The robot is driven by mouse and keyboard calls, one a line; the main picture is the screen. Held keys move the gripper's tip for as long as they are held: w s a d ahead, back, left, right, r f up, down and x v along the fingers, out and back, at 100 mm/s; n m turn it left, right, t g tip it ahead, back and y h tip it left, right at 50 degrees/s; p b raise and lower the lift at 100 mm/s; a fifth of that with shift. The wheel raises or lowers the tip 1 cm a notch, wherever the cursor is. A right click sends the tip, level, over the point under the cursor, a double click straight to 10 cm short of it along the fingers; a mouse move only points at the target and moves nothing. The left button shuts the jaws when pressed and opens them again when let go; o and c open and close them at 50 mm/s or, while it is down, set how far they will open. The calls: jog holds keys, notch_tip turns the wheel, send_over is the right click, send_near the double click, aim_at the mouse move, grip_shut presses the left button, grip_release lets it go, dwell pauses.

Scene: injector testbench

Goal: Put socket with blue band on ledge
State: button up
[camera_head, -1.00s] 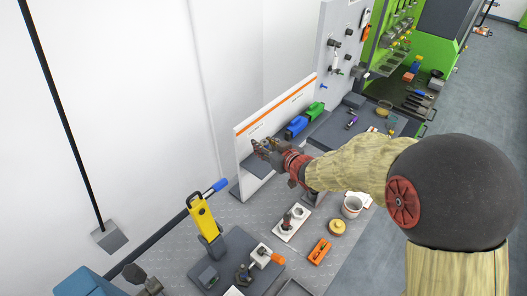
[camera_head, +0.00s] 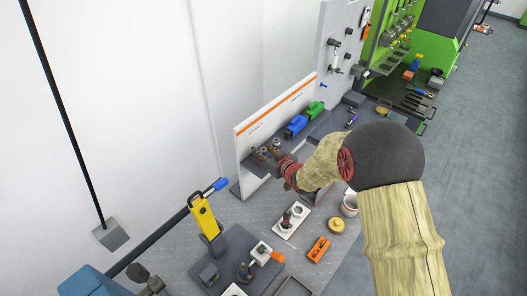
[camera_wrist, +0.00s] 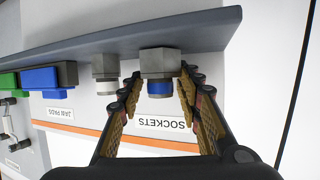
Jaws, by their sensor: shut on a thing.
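The socket with the blue band (camera_wrist: 160,66) is a grey hex piece between the fingers of my gripper (camera_wrist: 160,96) in the wrist view, which is upside down. Its hex end meets the dark grey ledge (camera_wrist: 215,32), or is very close to it; I cannot tell which. A second socket with a white band (camera_wrist: 105,68) stands on the ledge beside it, outside the fingers. In the head view my gripper (camera_head: 268,156) is at the near end of the ledge (camera_head: 256,168), and the fingers hide part of the sockets.
A "SOCKETS" label (camera_wrist: 162,124) is on the white back panel. Blue (camera_head: 296,126) and green (camera_head: 315,109) blocks stand farther along the ledge. Below are a yellow-handled tool (camera_head: 203,216), an orange block (camera_head: 318,249) and a white tray (camera_head: 290,222).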

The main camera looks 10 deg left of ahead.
jog(key=shift+f, duration=0.1)
jog(key=o, duration=1.2)
jog(key=shift+s+d+r, duration=0.1)
jog(key=shift+s+r, duration=0.05)
jog(key=shift+r, duration=0.05)
jog(key=b+v, duration=0.1)
jog(key=v, duration=1)
jog(key=shift+s+d+r, duration=0.15)
jog(key=shift+s+d, duration=0.05)
